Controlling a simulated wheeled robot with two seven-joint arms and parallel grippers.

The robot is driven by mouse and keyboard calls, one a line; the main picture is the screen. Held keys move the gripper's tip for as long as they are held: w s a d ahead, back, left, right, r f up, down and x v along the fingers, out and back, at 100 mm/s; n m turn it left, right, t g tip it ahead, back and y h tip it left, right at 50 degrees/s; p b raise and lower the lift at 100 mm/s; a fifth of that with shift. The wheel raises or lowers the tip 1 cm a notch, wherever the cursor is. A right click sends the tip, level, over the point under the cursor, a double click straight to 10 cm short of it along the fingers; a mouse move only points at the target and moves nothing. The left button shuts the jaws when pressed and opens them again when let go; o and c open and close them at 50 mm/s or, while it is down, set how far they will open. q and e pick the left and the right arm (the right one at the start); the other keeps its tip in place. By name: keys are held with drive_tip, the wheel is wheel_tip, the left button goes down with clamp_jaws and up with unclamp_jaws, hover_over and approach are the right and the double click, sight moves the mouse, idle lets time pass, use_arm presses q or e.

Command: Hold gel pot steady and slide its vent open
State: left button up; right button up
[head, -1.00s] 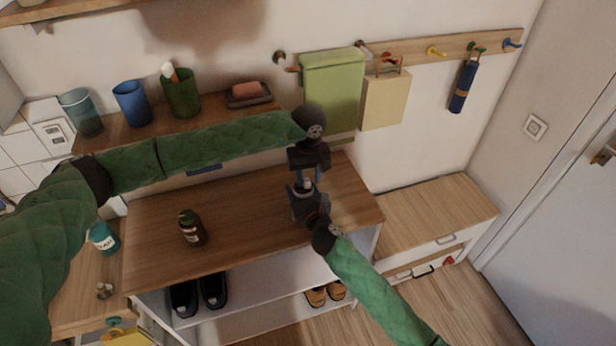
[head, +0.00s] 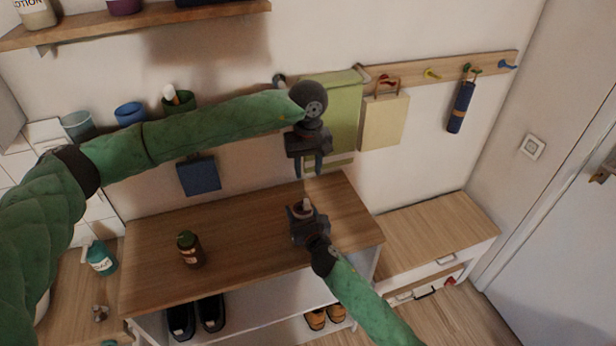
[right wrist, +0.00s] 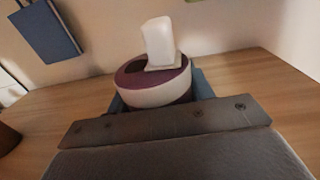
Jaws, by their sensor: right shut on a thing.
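The gel pot (right wrist: 153,92) is round, with a pale side and a purple top. A white upright tab (right wrist: 160,42) stands on the top, and a dark opening shows left of it. My right gripper (right wrist: 160,100) is shut around the pot, with a finger at each side. In the head view the pot (head: 307,204) is small and partly hidden by the right gripper (head: 303,213), above the wooden bench top. My left gripper (head: 308,168) points down from above, fingers apart and empty, clear of the tab.
A brown jar (head: 190,250) stands on the bench top (head: 245,235) to the left. A green towel (head: 343,110) and a beige bag (head: 384,122) hang behind the grippers. A shelf with cups is behind the left arm. The bench top between jar and pot is clear.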

idle(0.4)
drive_tip(key=o, duration=1.1)
